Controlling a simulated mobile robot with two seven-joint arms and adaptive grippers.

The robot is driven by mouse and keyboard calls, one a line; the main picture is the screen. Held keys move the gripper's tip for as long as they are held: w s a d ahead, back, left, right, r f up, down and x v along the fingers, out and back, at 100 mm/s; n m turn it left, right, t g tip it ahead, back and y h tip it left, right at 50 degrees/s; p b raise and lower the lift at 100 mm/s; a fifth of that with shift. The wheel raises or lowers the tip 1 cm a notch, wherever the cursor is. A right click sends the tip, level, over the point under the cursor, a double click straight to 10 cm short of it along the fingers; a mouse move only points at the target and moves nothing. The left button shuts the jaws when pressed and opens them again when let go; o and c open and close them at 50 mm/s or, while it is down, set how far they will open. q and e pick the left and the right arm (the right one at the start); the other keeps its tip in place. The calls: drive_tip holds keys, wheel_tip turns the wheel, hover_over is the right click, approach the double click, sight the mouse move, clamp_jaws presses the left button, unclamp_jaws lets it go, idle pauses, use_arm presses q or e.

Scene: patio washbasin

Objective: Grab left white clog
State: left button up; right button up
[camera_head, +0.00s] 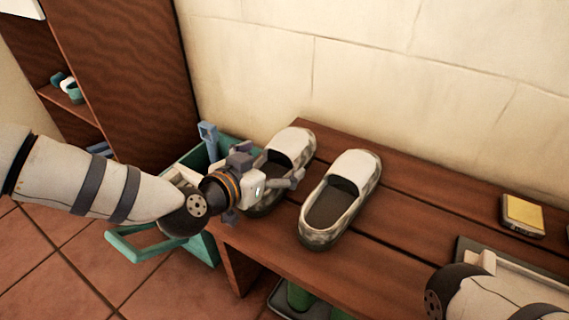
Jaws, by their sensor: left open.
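Two white clogs with grey mottled sides stand side by side on the brown slatted bench. The left white clog (293,143) is nearer the wall corner, and its near part is partly hidden behind my left gripper (268,180). The right white clog (352,172) is fully in view, with its dark opening facing up. My left gripper is open, at the near left side of the left clog. I cannot tell whether a finger touches the clog.
A teal crate (203,246) with a handle stands on the tiles left of the bench (262,250). A yellow-topped box (522,214) and a pale tray (480,250) are on the bench's right. Green items (299,296) are below. A brown shelf (130,70) stands back left.

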use_arm(q)
drive_tip(key=shift+x, duration=0.95)
drive_tip(key=shift+a, duration=0.1)
drive_tip(key=c, duration=1.4)
